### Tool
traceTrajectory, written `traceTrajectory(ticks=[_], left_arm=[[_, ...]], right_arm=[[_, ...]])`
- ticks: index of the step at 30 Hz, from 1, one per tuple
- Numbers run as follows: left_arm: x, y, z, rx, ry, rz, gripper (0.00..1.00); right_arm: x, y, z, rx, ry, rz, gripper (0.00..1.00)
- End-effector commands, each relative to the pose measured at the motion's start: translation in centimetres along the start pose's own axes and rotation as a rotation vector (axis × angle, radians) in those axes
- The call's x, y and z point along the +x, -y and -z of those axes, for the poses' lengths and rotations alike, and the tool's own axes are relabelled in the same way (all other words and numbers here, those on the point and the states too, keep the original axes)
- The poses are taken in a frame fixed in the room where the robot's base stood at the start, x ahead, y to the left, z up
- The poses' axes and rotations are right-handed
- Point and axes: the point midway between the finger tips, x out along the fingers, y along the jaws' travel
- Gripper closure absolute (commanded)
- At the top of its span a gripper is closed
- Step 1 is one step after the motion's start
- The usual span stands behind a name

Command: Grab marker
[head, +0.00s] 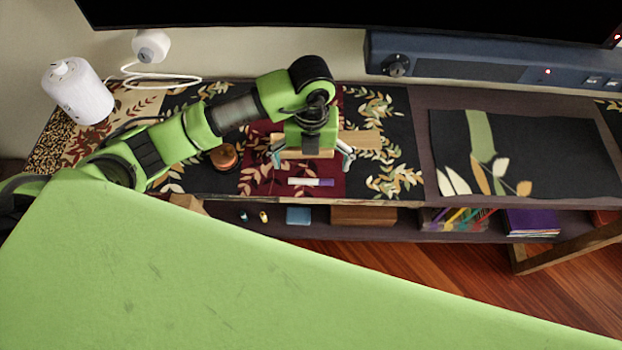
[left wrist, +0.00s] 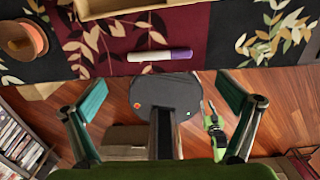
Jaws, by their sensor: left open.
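The marker (head: 311,182) is white with a purple end. It lies flat on the dark red panel of the leaf-patterned runner, close to the shelf's front edge. In the left wrist view the marker (left wrist: 160,54) lies sideways, its purple end to the right. My left gripper (head: 312,160) is open and empty, its fingers spread just behind the marker in the head view. In the left wrist view the left gripper's teal-padded fingers (left wrist: 163,96) are wide apart below the marker in the picture.
A tan wooden block (head: 360,140) sits behind and partly under my left gripper. An orange-brown round object (head: 224,156) stands left of it. A white cylinder (head: 78,91) is at the far left. A blue-grey speaker bar (head: 480,65) lies along the back. The lower shelf holds several small things.

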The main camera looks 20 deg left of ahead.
Motion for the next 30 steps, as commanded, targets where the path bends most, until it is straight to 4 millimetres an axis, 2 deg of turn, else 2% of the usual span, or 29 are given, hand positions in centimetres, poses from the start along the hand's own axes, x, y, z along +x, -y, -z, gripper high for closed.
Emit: traceTrajectory(ticks=[3,10,18,26,27,30], left_arm=[[1.5,0.0,0.1,0.0,-0.002,0.0,0.0],[3.2,0.0,-0.1,-0.001,-0.003,0.0,0.0],[6.9,-0.1,-0.5,0.0,-0.002,0.002,0.0],[7.3,-0.1,-0.6,0.002,0.0,0.003,0.0],[7.3,-0.1,-0.6,0.002,0.0,0.003,0.03],[7.3,-0.1,-0.6,0.002,0.0,0.003,0.29]], right_arm=[[-0.2,0.0,0.0,0.0,0.0,0.001,0.73],[-0.6,0.2,0.1,0.0,-0.001,0.003,0.73],[-1.3,0.4,0.3,0.0,-0.002,0.005,0.73],[-1.3,0.4,0.3,0.0,-0.002,0.005,0.73],[-1.3,0.4,0.3,0.0,-0.002,0.005,0.73],[-1.3,0.4,0.3,0.0,-0.002,0.005,0.73]])
